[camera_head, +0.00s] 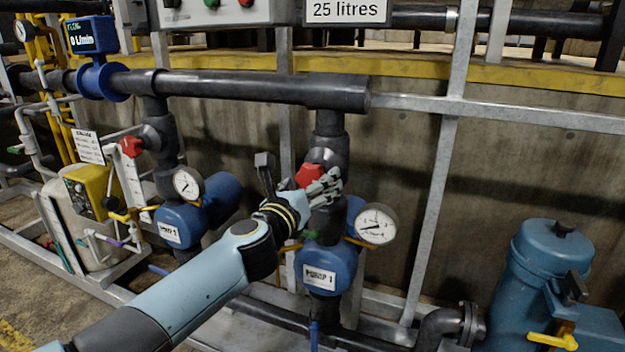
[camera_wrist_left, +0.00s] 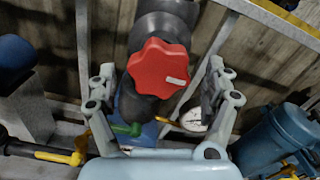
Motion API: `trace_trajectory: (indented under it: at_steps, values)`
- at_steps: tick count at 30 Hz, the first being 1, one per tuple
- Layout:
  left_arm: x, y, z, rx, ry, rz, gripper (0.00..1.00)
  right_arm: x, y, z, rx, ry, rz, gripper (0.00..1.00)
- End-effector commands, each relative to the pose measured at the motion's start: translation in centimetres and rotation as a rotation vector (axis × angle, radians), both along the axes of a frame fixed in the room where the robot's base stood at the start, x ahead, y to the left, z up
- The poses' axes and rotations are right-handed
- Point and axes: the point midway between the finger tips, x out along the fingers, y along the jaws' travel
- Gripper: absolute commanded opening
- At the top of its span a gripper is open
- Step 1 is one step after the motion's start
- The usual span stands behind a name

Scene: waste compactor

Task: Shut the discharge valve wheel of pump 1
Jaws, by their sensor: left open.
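A red valve wheel (camera_head: 309,175) sits on the dark vertical pipe above the right-hand blue pump (camera_head: 327,268), whose label appears to read PUMP 1. My left gripper (camera_head: 326,187) is at this wheel and partly hides it. In the left wrist view the lobed red wheel (camera_wrist_left: 158,68) lies between the two spread fingers of my left gripper (camera_wrist_left: 160,82). The fingers are open, with a gap on each side of the wheel. A second red wheel (camera_head: 131,147) is on the left-hand pump's pipe. My right gripper is not in view.
A pressure gauge (camera_head: 376,224) stands right of the gripper, with a yellow lever beside it. A grey upright post (camera_head: 436,190) is further right. A blue canister (camera_head: 545,270) stands at the lower right. A thick black pipe (camera_head: 250,87) runs above.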

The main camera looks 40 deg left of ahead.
Motion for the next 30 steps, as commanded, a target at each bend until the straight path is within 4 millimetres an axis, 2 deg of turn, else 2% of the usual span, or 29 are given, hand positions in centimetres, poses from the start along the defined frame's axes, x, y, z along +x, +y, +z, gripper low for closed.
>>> trace_trajectory:
  at_steps: [4, 14, 26, 30]
  values:
    - [1.4, 0.3, 0.0, 0.001, 0.000, 0.000, 0.84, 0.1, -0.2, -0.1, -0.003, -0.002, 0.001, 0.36]
    - [1.6, 0.4, -0.1, 0.002, 0.001, 0.000, 0.83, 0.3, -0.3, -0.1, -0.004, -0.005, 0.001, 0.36]
    - [1.6, 0.4, -0.1, 0.002, 0.001, 0.000, 0.31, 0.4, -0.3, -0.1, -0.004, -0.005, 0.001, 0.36]
    - [1.6, 0.4, -0.1, 0.003, 0.002, 0.000, 0.28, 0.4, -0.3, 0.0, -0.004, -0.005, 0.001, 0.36]
